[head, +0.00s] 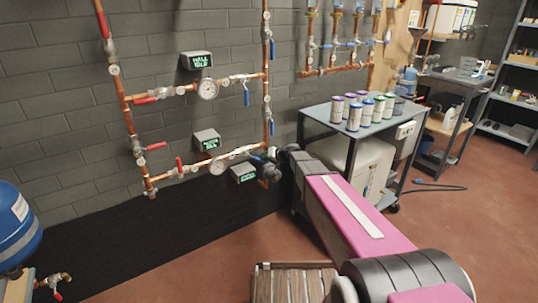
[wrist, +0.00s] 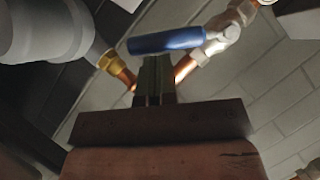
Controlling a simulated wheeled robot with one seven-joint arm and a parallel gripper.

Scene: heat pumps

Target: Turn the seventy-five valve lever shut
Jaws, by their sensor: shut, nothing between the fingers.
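My gripper (wrist: 155,68) is shut and empty in the wrist view. Its fingertips are just below a blue valve lever (wrist: 168,40), overlapping its lower edge; whether they touch it I cannot tell. The lever lies roughly level across the picture, beside a silvery valve body (wrist: 221,35) on a copper pipe (wrist: 184,69). In the head view my arm reaches to the dark pump (head: 268,168) at the lower right of the pipework, and the fingertips are hidden. A blue lever (head: 271,127) shows on the pipe just above. No seventy-five marking is readable.
A grey rounded body (wrist: 45,30) is close on the left in the wrist view. Red levers (head: 145,100), gauges (head: 208,88) and small displays (head: 196,60) sit along the wall pipes. A cart (head: 345,135) with several cans stands right of the pump.

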